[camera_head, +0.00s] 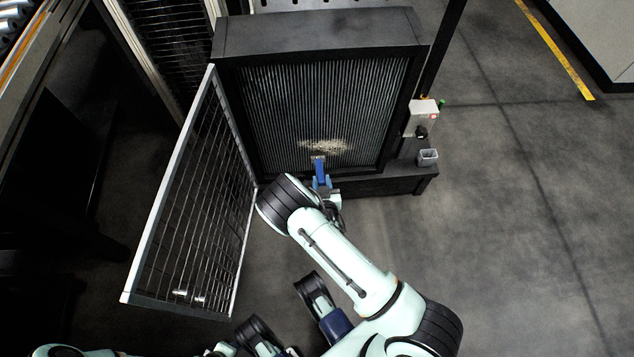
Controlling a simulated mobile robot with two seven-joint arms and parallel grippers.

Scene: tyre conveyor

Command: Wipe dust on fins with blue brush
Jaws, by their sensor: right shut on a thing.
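The fins (318,95) are a dark, vertically ribbed panel inside a black cabinet frame. A pale patch of dust (325,146) lies on the lower middle of the fins. My right gripper (323,190) is shut on the blue brush (320,172), just below the dust. The brush's head points up toward the fins, and I cannot tell whether it touches them. The gripper's fingers are partly hidden by my own wrist. My left arm shows only in small part at the bottom edge, and its gripper cannot be made out.
A mesh door (200,200) with a pale frame stands open on the left of the cabinet. A white control box (421,118) and a small grey cup (427,157) are at the cabinet's right side. The floor (530,230) on the right is clear.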

